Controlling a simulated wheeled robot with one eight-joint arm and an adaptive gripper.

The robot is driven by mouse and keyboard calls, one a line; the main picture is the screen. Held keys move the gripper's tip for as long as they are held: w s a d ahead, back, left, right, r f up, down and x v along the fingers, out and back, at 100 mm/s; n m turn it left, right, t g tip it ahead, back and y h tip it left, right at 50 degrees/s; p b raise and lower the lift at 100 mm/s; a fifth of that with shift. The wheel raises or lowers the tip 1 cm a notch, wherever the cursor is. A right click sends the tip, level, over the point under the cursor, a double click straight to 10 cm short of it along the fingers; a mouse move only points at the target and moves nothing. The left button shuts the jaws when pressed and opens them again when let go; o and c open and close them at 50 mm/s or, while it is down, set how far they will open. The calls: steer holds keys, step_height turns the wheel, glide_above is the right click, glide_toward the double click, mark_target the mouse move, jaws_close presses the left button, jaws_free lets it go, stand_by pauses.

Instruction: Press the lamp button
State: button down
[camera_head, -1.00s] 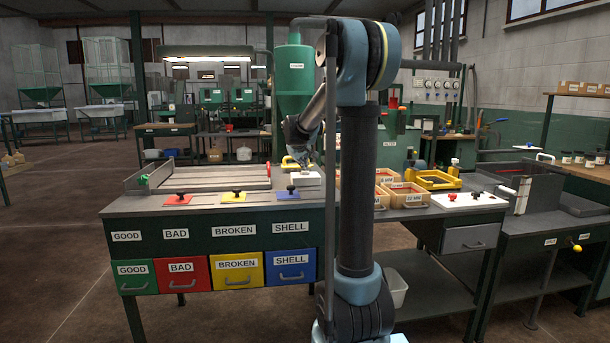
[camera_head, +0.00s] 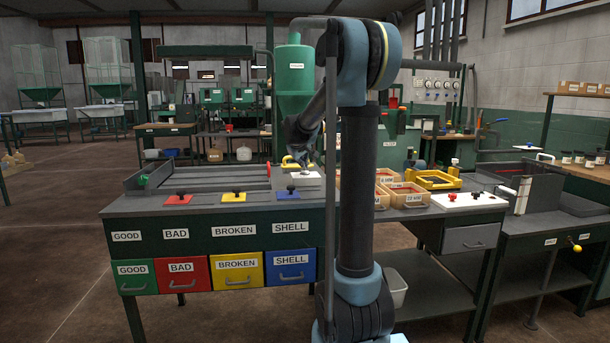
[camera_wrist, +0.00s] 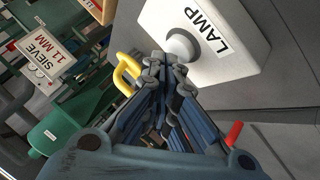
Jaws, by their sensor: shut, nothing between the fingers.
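The white box labelled LAMP (camera_wrist: 240,62) fills the upper middle of the wrist view, with a round pale button (camera_wrist: 186,44) on its face. My gripper (camera_wrist: 165,65) is shut and empty, its fingertips right at the button's edge. They look to be touching it, though I cannot tell for sure. In the head view the small white box (camera_head: 312,182) sits at the back right of the sorting bench, with my gripper (camera_head: 308,165) pointing down just over it. The overhead lamp bar (camera_head: 205,50) above the bench is dark.
A yellow handle (camera_wrist: 126,72) is close beside the fingers, and a red handle (camera_wrist: 234,133) is at the lower right. Wooden trays (camera_head: 405,194) and a yellow frame (camera_head: 437,180) lie right of my arm. The sorting tray (camera_head: 210,178) lies at left.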

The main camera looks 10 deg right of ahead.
steer(key=shift+r, duration=3)
steer(key=s+f+m+g+y, duration=0.1)
steer(key=s+f+g, duration=0.1)
steer(key=s+f, duration=0.7)
steer(key=s+f+m+g+y, duration=0.1)
steer(key=s+f, duration=0.7)
steer(key=s, duration=1.7)
steer(key=s+f+m+g, duration=0.3)
steer(key=s+f, duration=0.6)
steer(key=s, duration=0.9)
steer(key=shift+f+g+y, duration=0.3)
steer(key=shift+f+y, duration=0.05)
steer(key=shift+y, duration=0.05)
